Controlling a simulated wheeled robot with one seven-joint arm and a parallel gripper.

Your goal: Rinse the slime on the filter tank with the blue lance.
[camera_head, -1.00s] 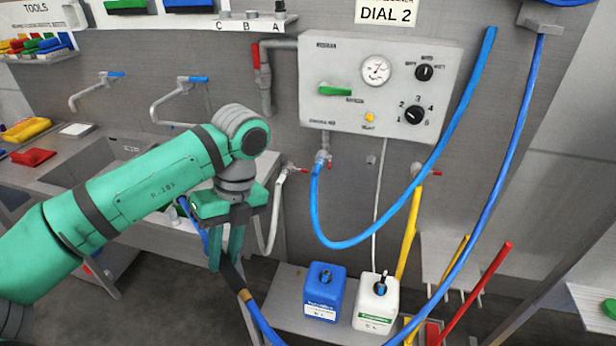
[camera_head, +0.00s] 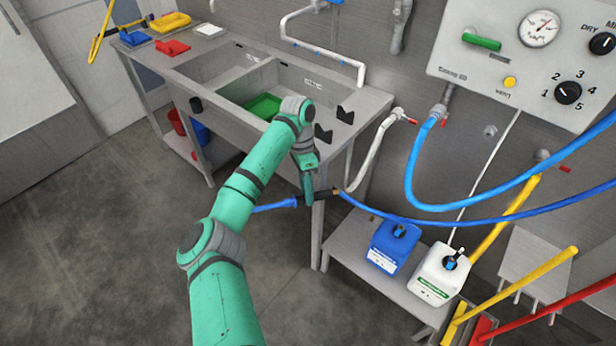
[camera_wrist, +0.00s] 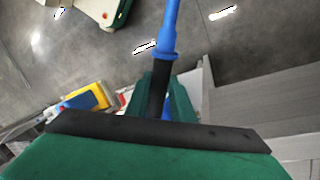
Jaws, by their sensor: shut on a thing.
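My gripper (camera_head: 308,190) is shut on the blue lance (camera_head: 274,206) by its black grip, in front of the sink's right front leg. The lance's blue tip points left in the head view, over the floor. A blue hose (camera_head: 425,220) runs from the grip's right end past the wall panel. In the wrist view the lance (camera_wrist: 168,30) runs up and away from between the green fingers (camera_wrist: 165,95). I cannot make out the filter tank or any slime in these frames.
A steel double sink (camera_head: 245,70) with a green thing in one basin stands behind my gripper. A blue jug (camera_head: 393,248) and a white jug (camera_head: 440,274) stand on a low bench to the right. Open floor (camera_head: 90,230) lies to the left.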

